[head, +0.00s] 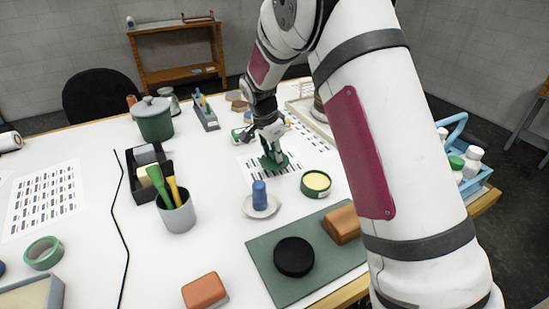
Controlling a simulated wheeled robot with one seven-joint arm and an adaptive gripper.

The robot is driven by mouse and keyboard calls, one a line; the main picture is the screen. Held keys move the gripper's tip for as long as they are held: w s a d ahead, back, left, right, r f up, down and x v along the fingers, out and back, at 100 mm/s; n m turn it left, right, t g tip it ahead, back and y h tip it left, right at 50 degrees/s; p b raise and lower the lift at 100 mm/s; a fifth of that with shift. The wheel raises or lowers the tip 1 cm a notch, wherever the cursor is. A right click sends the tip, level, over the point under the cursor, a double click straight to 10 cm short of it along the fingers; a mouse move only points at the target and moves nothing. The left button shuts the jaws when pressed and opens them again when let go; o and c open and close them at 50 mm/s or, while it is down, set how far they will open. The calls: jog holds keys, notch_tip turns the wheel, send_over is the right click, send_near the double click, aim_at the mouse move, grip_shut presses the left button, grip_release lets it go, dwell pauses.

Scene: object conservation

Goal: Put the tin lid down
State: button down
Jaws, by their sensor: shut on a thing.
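My gripper (269,143) points down over the table and is shut on a dark green tin lid (274,163). The lid is over the printed sheet (248,169); I cannot tell whether it touches it. The fingers hide part of the lid. The open green tin (317,184), with pale yellow contents, stands just right of and nearer than the lid, apart from it.
A blue candle-like cylinder stands on a white saucer (262,210) in front. A green mat (290,287) holds a black disc (294,257) and a brown block (342,224). A grey cup (178,215) with brushes stands left. White table is clear between.

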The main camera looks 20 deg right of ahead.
jog(key=shift+f, duration=1.15)
jog(key=shift+f, duration=0.15)
jog(key=c, duration=1.3)
grip_release()
